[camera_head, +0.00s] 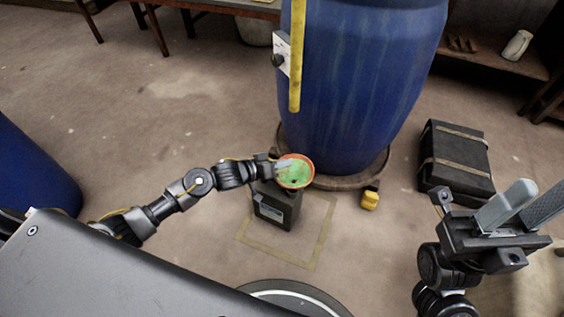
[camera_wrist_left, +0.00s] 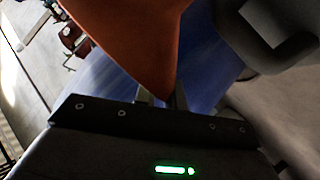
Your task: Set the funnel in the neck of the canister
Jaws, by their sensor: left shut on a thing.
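The funnel (camera_head: 297,173), orange outside with a green inside, is held by my left gripper (camera_head: 280,166), shut on it. In the head view it lies over the top right part of the dark canister (camera_head: 276,212). The canister's neck is hidden there, and I cannot tell whether the spout is in it. In the left wrist view the orange cone (camera_wrist_left: 130,40) narrows down between the fingertips (camera_wrist_left: 162,97). A dark handle-like shape, probably the canister's (camera_wrist_left: 285,35), is at upper right. My right gripper (camera_head: 524,205) is open and empty at the right.
A large blue vat (camera_head: 360,90) stands on a round base just behind the canister. A taped square (camera_head: 310,262) marks the floor around the canister. A small yellow object (camera_head: 370,200) and a dark strapped case (camera_head: 456,160) are to the right.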

